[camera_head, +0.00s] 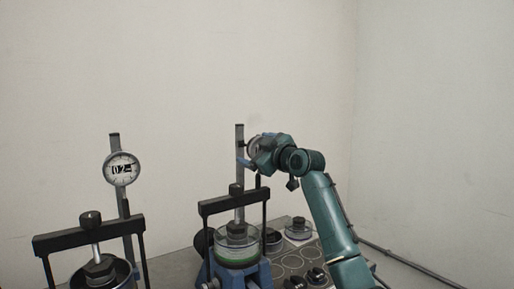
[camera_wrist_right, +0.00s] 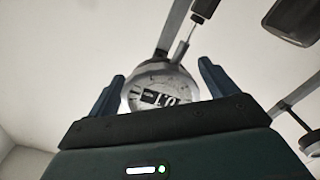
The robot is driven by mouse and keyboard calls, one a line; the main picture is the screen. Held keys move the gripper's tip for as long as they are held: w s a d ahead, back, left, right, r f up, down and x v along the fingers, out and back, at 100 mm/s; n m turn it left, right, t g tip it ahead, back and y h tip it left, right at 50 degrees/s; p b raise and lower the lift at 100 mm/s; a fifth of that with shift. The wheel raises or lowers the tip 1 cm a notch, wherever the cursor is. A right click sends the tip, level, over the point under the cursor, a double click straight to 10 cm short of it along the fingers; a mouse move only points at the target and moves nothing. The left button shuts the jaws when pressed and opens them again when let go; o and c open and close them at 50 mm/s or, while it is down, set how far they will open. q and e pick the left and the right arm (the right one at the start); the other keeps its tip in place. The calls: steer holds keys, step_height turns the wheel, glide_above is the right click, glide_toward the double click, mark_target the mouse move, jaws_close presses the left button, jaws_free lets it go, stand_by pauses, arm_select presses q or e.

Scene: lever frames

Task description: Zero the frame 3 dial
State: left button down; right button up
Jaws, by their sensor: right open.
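A round dial gauge (camera_head: 254,146) is on the upright post of the middle frame, mostly hidden by my right gripper (camera_head: 252,151) in the head view. In the right wrist view the dial (camera_wrist_right: 160,93) has a white face and metal rim, turned with its black-and-white label upside down. I cannot read the label or the needle surely. My right gripper (camera_wrist_right: 160,72) is open, with one blue finger at each side of the dial. A gap seems to show at the right finger; contact is unclear. My left gripper is not in view.
A second dial (camera_head: 122,169), marked 02, stands on the left frame (camera_head: 88,238). The middle frame (camera_head: 236,203) has a black crossbar over a green-banded cup. A tray (camera_head: 303,262) with round recesses and dark parts lies right of it. Pale walls are behind.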

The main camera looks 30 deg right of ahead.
steer(key=shift+c, duration=0.6)
steer(key=c, duration=0.9)
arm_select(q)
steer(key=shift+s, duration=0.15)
arm_select(e)
steer(key=m, duration=0.5)
steer(key=o, duration=1)
steer(key=shift+s+f, duration=0.1)
steer(key=shift+s, duration=0.35)
arm_select(q)
steer(key=b, duration=0.2)
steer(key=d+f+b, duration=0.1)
steer(key=b, duration=0.1)
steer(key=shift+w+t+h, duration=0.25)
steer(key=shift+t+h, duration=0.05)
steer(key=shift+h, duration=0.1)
arm_select(e)
steer(key=s, duration=0.4)
steer(key=s+d, duration=0.1)
steer(key=s, duration=0.7)
steer(key=shift+s+d, duration=0.1)
steer(key=shift+d, duration=0.25)
